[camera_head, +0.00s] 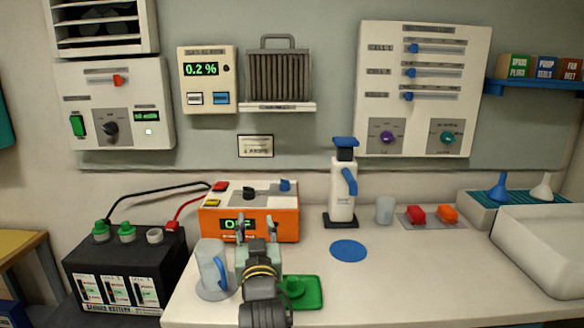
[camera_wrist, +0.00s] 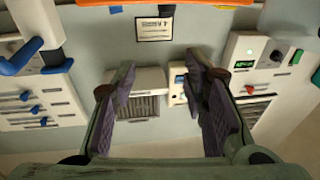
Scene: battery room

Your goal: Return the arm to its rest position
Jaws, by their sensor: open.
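My gripper (camera_head: 257,228) is above the near left part of the white counter, in front of the orange charger box (camera_head: 268,222). It hides part of the box's front and display. Its two fingers point away toward the wall. In the wrist view, my gripper (camera_wrist: 158,85) has its fingers spread wide with nothing between them. Beyond the fingers, the wall shows upside down with its panels. My arm reaches in from the bottom of the head view.
A clear jug (camera_head: 210,265) stands close left of my gripper; a green tray (camera_head: 308,290) lies close right. The black battery (camera_head: 125,270) is at left. A white dispenser bottle (camera_head: 342,195) stands behind a blue disc (camera_head: 348,250). The counter's front right (camera_head: 430,290) is clear.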

